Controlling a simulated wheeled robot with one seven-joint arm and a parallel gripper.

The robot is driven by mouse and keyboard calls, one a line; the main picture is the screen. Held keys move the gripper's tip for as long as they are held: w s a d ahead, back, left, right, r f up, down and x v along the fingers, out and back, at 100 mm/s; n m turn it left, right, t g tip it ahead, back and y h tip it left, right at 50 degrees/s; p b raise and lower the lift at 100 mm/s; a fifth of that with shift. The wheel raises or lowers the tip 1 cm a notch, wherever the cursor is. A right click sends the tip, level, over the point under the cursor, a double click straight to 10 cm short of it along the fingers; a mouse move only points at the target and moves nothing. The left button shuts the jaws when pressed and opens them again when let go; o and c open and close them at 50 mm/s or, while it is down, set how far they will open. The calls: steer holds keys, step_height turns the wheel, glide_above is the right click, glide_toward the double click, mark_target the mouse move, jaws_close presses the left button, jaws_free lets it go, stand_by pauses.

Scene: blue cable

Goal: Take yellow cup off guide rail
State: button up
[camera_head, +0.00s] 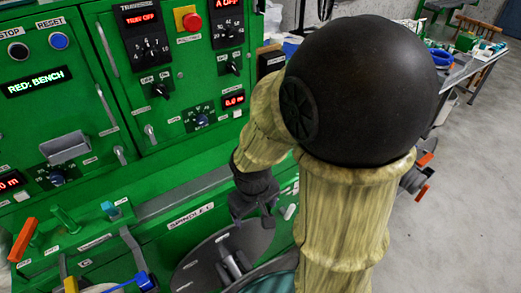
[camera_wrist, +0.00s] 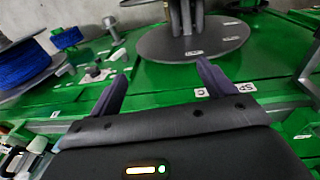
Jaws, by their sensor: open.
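My gripper (camera_head: 253,220) hangs in front of the green machine, beside the grey spindle disc (camera_head: 205,255). In the wrist view its two dark fingers (camera_wrist: 158,88) are spread apart with nothing between them. The same disc (camera_wrist: 165,48) lies ahead of the fingers. I cannot make out a yellow cup or guide rail for certain. A small yellow piece (camera_head: 71,284) shows at the lower left of the head view, cut by the frame edge, beside a blue cable end (camera_head: 146,281). No yellow cup shows in the wrist view.
The green control panel (camera_head: 120,100) with knobs, buttons and displays stands behind the arm. An orange-tipped lever (camera_head: 22,238) sticks up at the lower left. A blue cable spool (camera_wrist: 22,68) shows in the wrist view. The grey floor (camera_head: 465,190) at the right is largely clear.

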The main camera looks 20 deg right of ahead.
steer(key=w+d+f+n+g+h+b, duration=0.25)
steer(key=d+f+n+h, duration=0.3)
steer(key=n+h, duration=0.45)
steer(key=w+a+r+n+t+h+b, duration=0.1)
steer(key=w+a+n+t, duration=0.1)
steer(key=w+n+t, duration=0.1)
steer(key=w+a+r+n+t+h, duration=0.1)
steer(key=w+a+r+n+t, duration=0.1)
steer(key=w+a+n+t, duration=0.1)
steer(key=w+a+r+n+t+h+b, duration=0.1)
steer(key=w+a+n+t+h, duration=0.1)
steer(key=w+n+t, duration=0.3)
steer(key=shift+w+a+r+n+b, duration=0.2)
steer(key=shift+w+n, duration=0.15)
steer(key=shift+n, duration=0.05)
steer(key=shift+w+a+r+n+b, duration=0.15)
steer(key=shift+w+n, duration=0.2)
steer(key=shift+n, duration=0.05)
steer(key=p+x, duration=0.1)
steer(key=x, duration=1.1)
steer(key=shift+d+r, duration=0.1)
steer(key=shift+d, duration=0.05)
steer(key=shift+w+d, duration=0.1)
